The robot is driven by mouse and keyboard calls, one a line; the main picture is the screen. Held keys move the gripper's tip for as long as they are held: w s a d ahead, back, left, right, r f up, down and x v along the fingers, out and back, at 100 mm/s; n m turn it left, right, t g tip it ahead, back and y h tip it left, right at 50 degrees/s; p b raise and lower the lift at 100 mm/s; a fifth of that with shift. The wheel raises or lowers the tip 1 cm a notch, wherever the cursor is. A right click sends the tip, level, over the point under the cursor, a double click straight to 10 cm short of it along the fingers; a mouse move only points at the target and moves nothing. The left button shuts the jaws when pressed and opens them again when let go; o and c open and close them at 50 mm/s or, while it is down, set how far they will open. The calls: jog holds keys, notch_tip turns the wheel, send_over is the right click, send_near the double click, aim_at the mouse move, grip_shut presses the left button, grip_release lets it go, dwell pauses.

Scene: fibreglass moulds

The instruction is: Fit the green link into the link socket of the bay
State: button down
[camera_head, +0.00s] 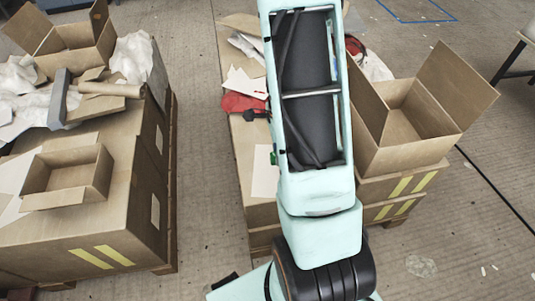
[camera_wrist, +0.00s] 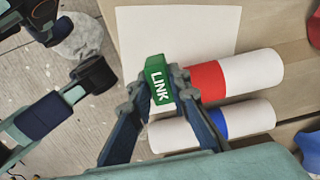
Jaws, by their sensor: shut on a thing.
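The green link (camera_wrist: 157,80) is a small green block with the white word LINK on it. In the wrist view it sits between the two fingertips of my gripper (camera_wrist: 160,92), which is shut on it. The link appears tilted in the picture, over or in front of a white sheet (camera_wrist: 185,32); its height above the sheet cannot be told.
A white roll with a red band (camera_wrist: 255,72) and one with a blue band (camera_wrist: 250,118) lie just right of the gripper. In the head view, an open carton (camera_head: 405,125) stands right of my arm. Cartons and a small open box (camera_head: 65,198) occupy the left pallet.

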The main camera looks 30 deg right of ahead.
jog(key=s+d+r, duration=0.3)
jog(key=s, duration=0.5)
jog(key=w+a+r+n+p, duration=0.2)
jog(key=w+a+r+n, duration=1.5)
jog(key=n, duration=0.4)
jog(key=s+r+p, duration=0.3)
jog(key=r+p, duration=1)
jog(key=p, duration=0.8)
jog(key=shift+a+p, duration=0.4)
jog(key=shift+a, duration=0.05)
